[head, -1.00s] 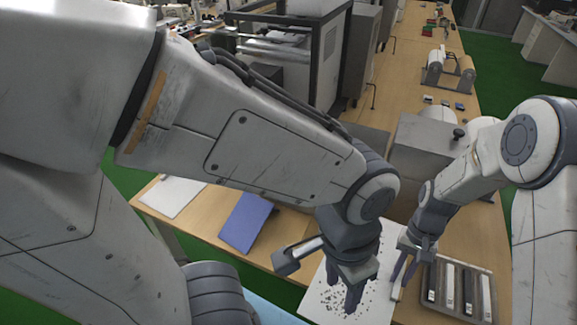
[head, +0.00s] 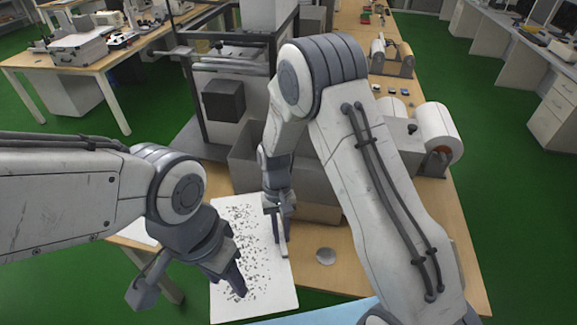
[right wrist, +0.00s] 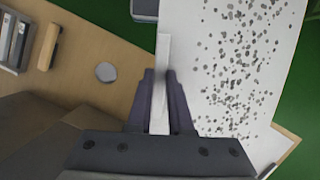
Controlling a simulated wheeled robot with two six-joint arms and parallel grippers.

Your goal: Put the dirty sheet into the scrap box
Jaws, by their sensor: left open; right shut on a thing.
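The dirty sheet (head: 262,280) is a white panel covered in dark specks at the table's left side in the head view. It also shows in the right wrist view (right wrist: 215,105). My right gripper (head: 281,232) is shut on a white strip (right wrist: 162,60) along the speckled sheet's edge; I cannot tell whether the sheet is lifted. My left gripper (head: 240,285) is open, with its fingers over the sheet's left part. A grey open box (head: 320,213), apparently the scrap box, stands behind the sheet, partly hidden by my right arm.
A small grey disc (head: 326,256) lies on the wooden table (head: 345,280) right of the sheet. A tray of dark and light bars (right wrist: 15,45) shows in the right wrist view. A machine with rollers (head: 225,100) stands behind. A light blue surface (head: 325,314) is at the front.

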